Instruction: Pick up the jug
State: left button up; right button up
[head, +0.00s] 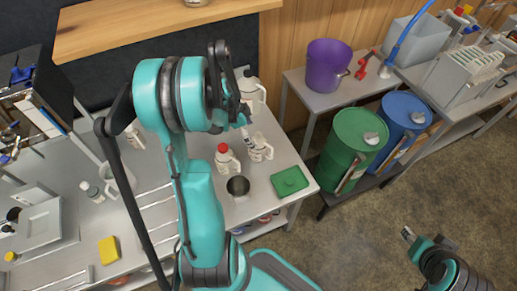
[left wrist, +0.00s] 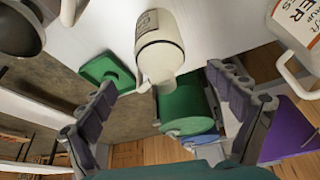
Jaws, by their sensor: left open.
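Several white jugs stand on the metal table. In the head view one has a red cap (head: 223,163), a second white jug (head: 261,150) stands just right of it, and a larger one (head: 251,92) stands at the back. My left gripper (head: 243,112) is above the table among them, partly hidden by my own arm. In the left wrist view its fingers (left wrist: 163,88) are open, with a cream-white jug (left wrist: 161,42) ahead between them, not gripped. A labelled white jug (left wrist: 300,25) is at upper right. My right gripper (head: 425,240) is at lower right, off the table; its jaws are unclear.
A green barrel (head: 347,150) and a blue barrel (head: 400,128) stand right of the table. A purple bucket (head: 325,68) is on a side table. A wooden shelf (head: 130,27) hangs behind.

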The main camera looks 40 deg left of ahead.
aim_at(254, 138)
pick_arm(q)
jog(key=b+x, duration=0.1)
jog(key=x, duration=0.2)
jog(key=shift+a+f, duration=0.1)
jog(key=b+x, duration=0.2)
jog(key=x, duration=0.3)
jog(key=shift+b, duration=0.35)
jog(key=shift+c, duration=1.3)
jog(key=c, duration=1)
